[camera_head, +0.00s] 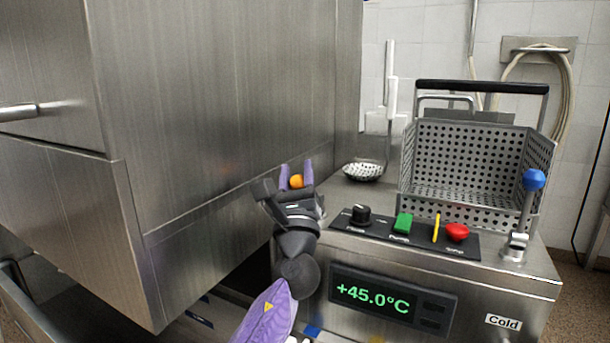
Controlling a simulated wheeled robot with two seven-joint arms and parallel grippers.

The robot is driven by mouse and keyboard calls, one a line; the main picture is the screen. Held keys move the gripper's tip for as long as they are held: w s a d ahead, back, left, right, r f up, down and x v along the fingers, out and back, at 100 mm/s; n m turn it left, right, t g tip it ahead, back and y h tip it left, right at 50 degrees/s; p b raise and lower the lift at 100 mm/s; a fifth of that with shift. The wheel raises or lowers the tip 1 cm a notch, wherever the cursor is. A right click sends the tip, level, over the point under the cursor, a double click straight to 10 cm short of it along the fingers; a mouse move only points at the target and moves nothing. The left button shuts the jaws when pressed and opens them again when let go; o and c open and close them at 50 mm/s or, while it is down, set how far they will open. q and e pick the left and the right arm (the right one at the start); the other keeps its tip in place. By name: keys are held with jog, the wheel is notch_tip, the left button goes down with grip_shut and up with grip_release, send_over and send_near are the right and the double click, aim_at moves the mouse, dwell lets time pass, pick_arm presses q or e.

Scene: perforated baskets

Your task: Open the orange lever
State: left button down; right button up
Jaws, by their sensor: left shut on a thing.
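The orange lever shows as an orange ball knob (296,181) at the left rear side of the steel machine. My left gripper (296,174) reaches up from the bottom of the head view, and its two purple fingers stand on either side of the knob, shut on it. The lever's shaft is hidden behind the gripper. My right gripper is not in view.
A large steel cabinet (220,110) fills the left, close beside my left gripper. The machine carries a perforated basket (470,165), a control panel (385,228), a "+45.0°C" display (385,297) and a blue-knobbed lever (533,180). A perforated bowl (363,172) sits behind.

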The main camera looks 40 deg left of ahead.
pick_arm(q)
jog(key=shift+s+f, duration=0.5)
jog(key=shift+f, duration=0.1)
dwell(0.3)
jog(key=shift+c, duration=1.4)
grip_release()
jog(key=shift+s, duration=0.1)
jog(key=shift+s+d+f, duration=0.1)
jog(key=shift+d+f, duration=0.1)
jog(key=v, duration=0.9)
jog(key=shift+s+d+p, duration=0.2)
jog(key=shift+s+p, duration=0.05)
jog(key=shift+p, duration=0.1)
